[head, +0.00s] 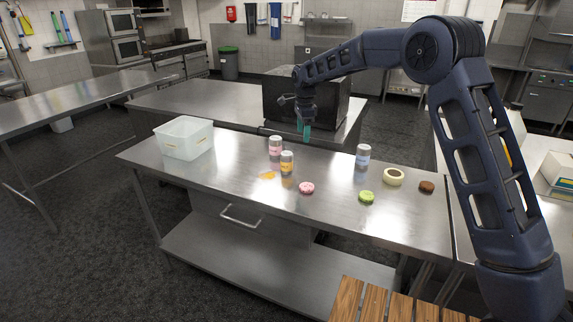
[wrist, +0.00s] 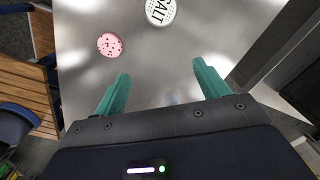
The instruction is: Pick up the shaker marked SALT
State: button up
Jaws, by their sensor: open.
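The shaker marked SALT (wrist: 160,11) shows at the top of the wrist view as a round white lid with black letters, partly cut off by the edge. In the head view three shakers stand upright on the steel table: one with a yellow-orange label (head: 287,163), one pink (head: 275,147) and one blue (head: 363,155). Their lettering is too small to read there; the yellow-orange one's place seems to fit the SALT lid. My gripper (head: 305,131) is open and empty above the table's far side; its green fingers (wrist: 160,90) are apart from the shaker.
A pink round item (head: 307,188) lies near the shakers and shows in the wrist view (wrist: 110,44). A green item (head: 367,197), tape roll (head: 394,177) and brown item (head: 426,187) lie right. A white bin (head: 184,138) stands left. A dark box (head: 340,105) stands behind my gripper.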

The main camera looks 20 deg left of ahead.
send_near(287, 162)
jog(key=shift+w+a+f+m, duration=0.2)
jog(key=shift+w+a+f, duration=0.1)
jog(key=shift+w, duration=0.3)
jog(key=shift+w+a+f+m, duration=0.2)
jog(key=shift+w+a+f, duration=0.15)
jog(key=shift+w, duration=0.25)
notch_tip(287, 162, down, 11)
jog(key=shift+w+r, duration=0.1)
jog(key=shift+r, duration=0.05)
jog(key=c, duration=1.2)
jog(key=shift+r, duration=0.1)
